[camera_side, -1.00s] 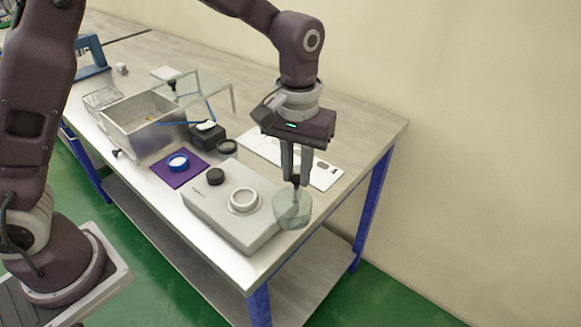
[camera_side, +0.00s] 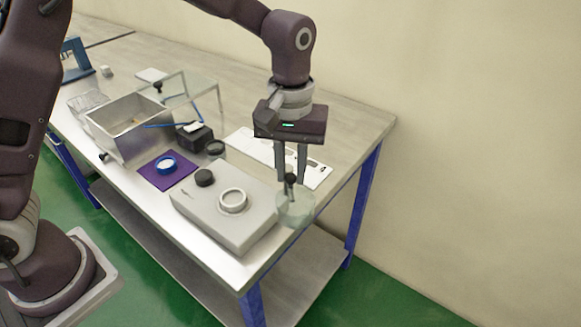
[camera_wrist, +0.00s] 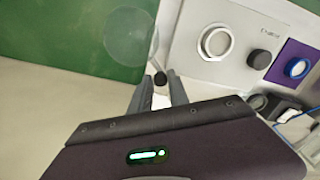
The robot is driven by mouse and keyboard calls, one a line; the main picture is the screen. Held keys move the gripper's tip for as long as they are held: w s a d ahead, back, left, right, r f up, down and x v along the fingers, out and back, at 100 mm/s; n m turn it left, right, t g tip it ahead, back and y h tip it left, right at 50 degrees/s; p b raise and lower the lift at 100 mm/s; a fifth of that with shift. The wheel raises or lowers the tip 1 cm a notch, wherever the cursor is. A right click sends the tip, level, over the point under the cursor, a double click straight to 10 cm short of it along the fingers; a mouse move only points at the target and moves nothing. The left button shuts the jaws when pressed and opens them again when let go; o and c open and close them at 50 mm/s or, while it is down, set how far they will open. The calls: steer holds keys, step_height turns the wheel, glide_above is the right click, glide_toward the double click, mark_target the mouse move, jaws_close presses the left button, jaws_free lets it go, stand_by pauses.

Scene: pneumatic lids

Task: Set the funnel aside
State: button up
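The funnel (camera_side: 296,208) is a pale, see-through round piece with a dark knob (camera_side: 290,178) on top. My gripper (camera_side: 290,180) points down with its two fingers on either side of that knob, shut on it. The funnel hangs below the fingertips, beside the right end of the grey unit (camera_side: 195,212) and out at the table's front edge. In the wrist view the faint clear disc (camera_wrist: 128,38) shows against the green floor, with the knob (camera_wrist: 160,79) between the fingertips (camera_wrist: 160,85).
The grey unit carries a white ring (camera_side: 233,201) and a black knob (camera_side: 204,177). A blue ring (camera_side: 166,165) lies on a purple mat (camera_side: 150,181). A metal bin (camera_side: 105,123), black box (camera_side: 194,138) and white panel (camera_side: 240,142) stand behind. The table's right back is clear.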

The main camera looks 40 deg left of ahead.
mark_target(291, 176)
steer(key=o, duration=0.3)
step_height(291, 176, up, 7)
steer(key=shift+r, duration=0.1)
stand_by(0.4)
steer(key=s+a+r+m+t+h, duration=0.1)
steer(key=s+a+r+m+t, duration=0.15)
steer(key=s+a+r, duration=0.75)
steer(key=s+a+f+m+t, duration=0.1)
steer(key=s+f, duration=0.1)
steer(key=s, duration=0.4)
steer(key=s+a+f+m+t+y, duration=0.1)
steer(key=s+f+m+t, duration=0.1)
steer(key=s, duration=0.5)
steer(key=shift+s+a+f, duration=0.15)
steer(key=shift+a+f, duration=0.1)
steer(key=shift+f, duration=0.05)
